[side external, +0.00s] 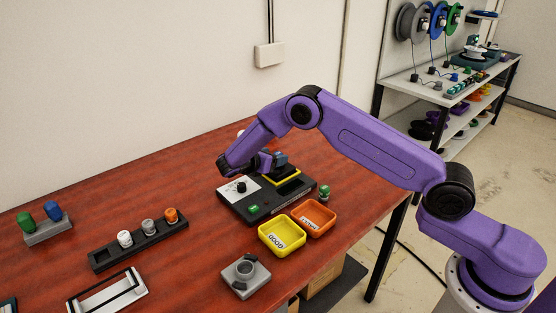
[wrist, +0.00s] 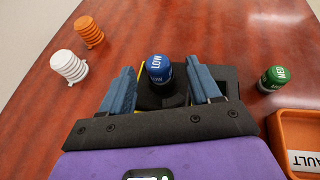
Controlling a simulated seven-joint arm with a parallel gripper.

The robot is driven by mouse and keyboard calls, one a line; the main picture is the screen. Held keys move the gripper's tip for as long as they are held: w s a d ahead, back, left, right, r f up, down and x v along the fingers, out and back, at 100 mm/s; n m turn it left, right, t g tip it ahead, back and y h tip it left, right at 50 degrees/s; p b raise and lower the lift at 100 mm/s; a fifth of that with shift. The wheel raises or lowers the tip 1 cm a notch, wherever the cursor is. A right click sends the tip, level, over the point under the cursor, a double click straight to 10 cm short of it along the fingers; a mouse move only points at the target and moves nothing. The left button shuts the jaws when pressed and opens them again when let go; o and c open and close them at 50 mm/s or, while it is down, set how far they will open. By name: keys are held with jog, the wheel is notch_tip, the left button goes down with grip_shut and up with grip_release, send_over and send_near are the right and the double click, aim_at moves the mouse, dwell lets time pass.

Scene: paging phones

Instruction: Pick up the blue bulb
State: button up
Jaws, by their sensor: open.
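A blue bulb (wrist: 158,68) marked LOW shows in the wrist view, upright over a black part of the tester unit (wrist: 232,84). My gripper (wrist: 160,80) is open, with one blue finger on each side of the bulb. Another blue bulb (side external: 53,211) stands in a grey holder (side external: 48,232) at the far left, next to a green bulb (side external: 26,222).
A green MED bulb (wrist: 273,79) stands right of the tester, near the orange FAULT tray (wrist: 283,130). White (wrist: 69,67) and orange (wrist: 89,32) ribbed pieces stand at left. A yellow GOOD tray (side external: 263,237), grey fixture (side external: 244,277) and black rack (side external: 108,259) lie in front.

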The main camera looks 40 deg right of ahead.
aim_at(278, 153)
jog(key=x, duration=0.4)
jog(key=shift+w+f, duration=0.15)
jog(key=shift+f, duration=0.05)
jog(key=c, duration=1.1)
jog(key=shift+r, duration=0.15)
